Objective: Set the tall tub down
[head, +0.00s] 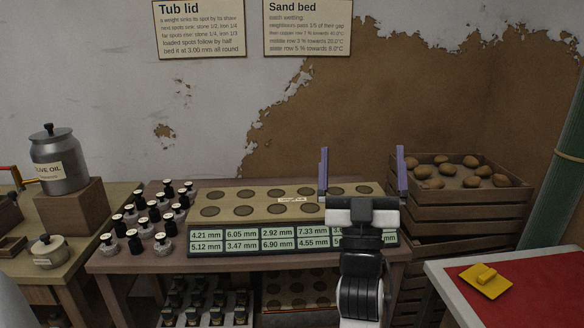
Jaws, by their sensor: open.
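My gripper (361,170) has two upright purple fingers spread wide, with nothing visible between them. It is in front of the right end of a tan board (254,205) with rows of round dark spots on the wooden table. I cannot make out anything that is clearly the tall tub. A grey metal can (66,175), its label partly readable as olive oil, stands on a wooden block at the left. A small lidded pot (48,252) sits lower, in front of that block.
Several small dark-topped jars (135,242) stand left of the board. A panel of millimetre readouts (277,239) lines its front; my arm hides part. A crate of potatoes (465,208) stands at the right. A yellow object (486,281) lies on red cloth (540,285). A green post (562,165) is far right.

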